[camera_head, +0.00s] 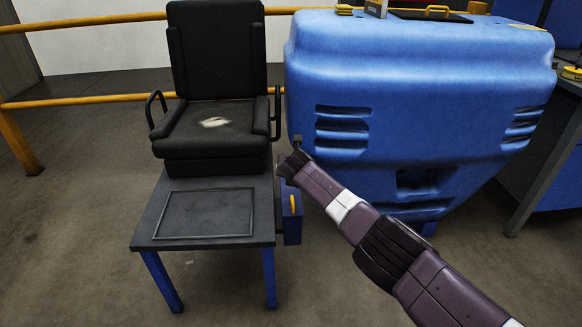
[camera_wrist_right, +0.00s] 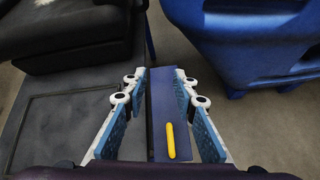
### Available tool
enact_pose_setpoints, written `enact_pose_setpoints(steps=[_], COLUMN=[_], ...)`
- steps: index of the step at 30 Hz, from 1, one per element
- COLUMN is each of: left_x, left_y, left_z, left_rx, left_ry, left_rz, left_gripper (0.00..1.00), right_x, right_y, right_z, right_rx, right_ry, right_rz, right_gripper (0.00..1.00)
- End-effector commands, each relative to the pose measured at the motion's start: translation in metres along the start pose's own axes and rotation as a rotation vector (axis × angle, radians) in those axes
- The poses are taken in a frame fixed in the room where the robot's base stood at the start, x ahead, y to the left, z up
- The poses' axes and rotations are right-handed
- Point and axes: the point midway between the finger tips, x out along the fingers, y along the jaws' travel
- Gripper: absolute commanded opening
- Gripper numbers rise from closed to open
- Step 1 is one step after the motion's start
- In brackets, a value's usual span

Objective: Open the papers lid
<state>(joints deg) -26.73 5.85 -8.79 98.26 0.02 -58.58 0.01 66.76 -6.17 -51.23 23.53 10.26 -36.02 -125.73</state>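A blue box (camera_head: 291,221) with a yellow handle (camera_head: 292,203) hangs on the right side of the low table. The right wrist view shows its blue top (camera_wrist_right: 160,100) and yellow handle (camera_wrist_right: 170,141) between my fingers in the picture. A black panel with another yellow handle (camera_head: 437,10) lies on top of the big blue cabinet (camera_head: 420,60). No label shows which one is the papers lid. My right gripper (camera_wrist_right: 159,76) is open and empty; its wrist and hand (camera_head: 292,163) are above the blue box. Contact is not visible. My left gripper is out of view.
A black armchair (camera_head: 215,80) stands at the back of the low dark table (camera_head: 160,215), left of my right arm. A yellow rail (camera_head: 90,99) runs behind. A workbench (camera_head: 560,125) stands at the right. Floor is free in front.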

Motion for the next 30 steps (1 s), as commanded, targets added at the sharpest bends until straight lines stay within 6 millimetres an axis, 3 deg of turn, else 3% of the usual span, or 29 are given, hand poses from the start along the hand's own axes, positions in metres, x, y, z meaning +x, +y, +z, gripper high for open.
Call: enact_pose_setpoints(steps=[14,30], left_x=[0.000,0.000], left_y=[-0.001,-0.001], left_z=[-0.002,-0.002], left_rx=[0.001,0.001], left_ry=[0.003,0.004], left_rz=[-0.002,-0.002], left_gripper=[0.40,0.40], right_x=[-0.026,-0.087], right_y=[-0.001,0.002], right_z=[-0.001,0.000], right_rx=[-0.002,-0.002], right_ry=[-0.001,-0.003], right_rz=[0.001,0.005], right_gripper=[0.26,0.26])
